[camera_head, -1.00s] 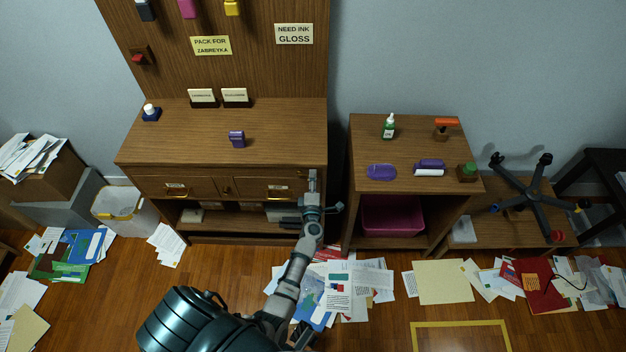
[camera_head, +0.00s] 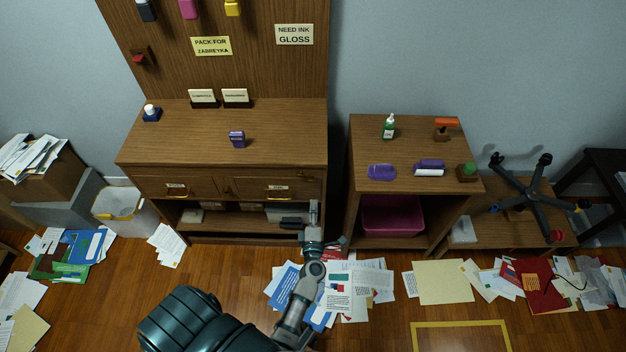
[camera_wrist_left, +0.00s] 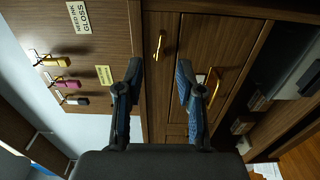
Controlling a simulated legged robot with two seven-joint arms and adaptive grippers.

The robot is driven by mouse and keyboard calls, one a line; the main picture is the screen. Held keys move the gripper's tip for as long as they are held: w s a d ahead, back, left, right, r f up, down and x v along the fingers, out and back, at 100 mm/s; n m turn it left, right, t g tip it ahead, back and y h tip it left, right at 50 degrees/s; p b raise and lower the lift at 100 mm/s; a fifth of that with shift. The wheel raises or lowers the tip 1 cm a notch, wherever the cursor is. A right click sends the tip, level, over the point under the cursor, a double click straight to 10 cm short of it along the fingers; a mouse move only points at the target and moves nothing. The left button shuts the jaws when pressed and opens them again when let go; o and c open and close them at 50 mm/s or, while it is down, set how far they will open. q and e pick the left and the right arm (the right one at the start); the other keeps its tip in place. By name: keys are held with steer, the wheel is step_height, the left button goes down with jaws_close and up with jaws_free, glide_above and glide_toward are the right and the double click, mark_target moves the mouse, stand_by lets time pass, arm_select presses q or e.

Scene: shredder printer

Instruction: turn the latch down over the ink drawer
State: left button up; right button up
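The ink drawer (camera_head: 292,185) is the right drawer under the desk top, with a pale label and a brass handle; it looks closed. In the left wrist view the picture is turned sideways, and the drawer's handle (camera_wrist_left: 212,84) shows right of the fingers. A brass latch bar (camera_wrist_left: 159,45) lies along the drawer's upper edge, sideways rather than down. My left gripper (camera_head: 313,207) is in front of the desk's right end, below the drawer. Its fingers (camera_wrist_left: 159,72) are apart with nothing between them. My right gripper is out of view.
The left drawer (camera_head: 160,186) and an open shelf are in the same desk. A side cabinet (camera_head: 350,150) with a pink bin (camera_head: 392,216) stands just right of my left gripper. Papers (camera_head: 360,280) litter the floor. A purple ink bottle (camera_head: 237,139) stands on the desk.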

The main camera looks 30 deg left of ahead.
mark_target(312, 182)
arm_select(q)
steer(key=s+d+m, duration=0.1)
steer(key=s, duration=0.4)
steer(key=x, duration=0.5)
steer(key=b+x, duration=0.1)
steer(key=x, duration=1)
steer(key=shift+w+d+f, duration=0.1)
steer(key=shift+w+f, duration=0.3)
steer(key=shift+w, duration=0.1)
steer(key=shift+w+r+b, duration=0.15)
steer(key=shift+w+b, duration=0.15)
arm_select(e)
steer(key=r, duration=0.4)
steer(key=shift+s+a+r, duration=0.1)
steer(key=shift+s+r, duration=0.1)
arm_select(q)
jaws_close()
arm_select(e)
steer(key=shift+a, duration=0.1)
